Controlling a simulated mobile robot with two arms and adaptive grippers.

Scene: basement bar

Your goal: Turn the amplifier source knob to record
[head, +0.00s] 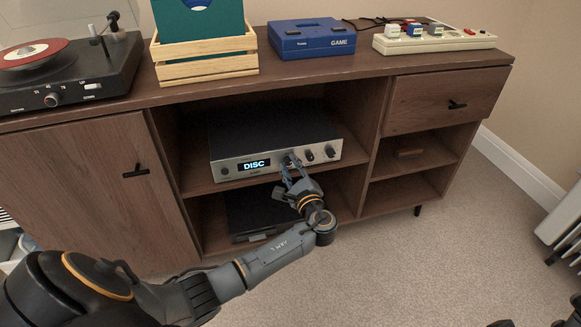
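The amplifier (270,136) sits on the upper middle shelf of the wooden cabinet. It has a black top and a silver front. Its lit display (254,165) reads "DISC". The source knob (291,160) is on the front, right of the display, partly hidden by my fingers. My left gripper (291,166) reaches up to this knob from the front, with a finger on either side of it. I cannot tell whether the fingers press on it. Dark parts at the lower right edge may belong to my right arm; its fingers cannot be made out.
Smaller dark knobs (331,152) sit right of the source knob. A black device (262,212) lies on the shelf below. On the cabinet top are a turntable (75,75), a record crate (205,67), a blue game console (312,40) and a cream unit (455,39).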

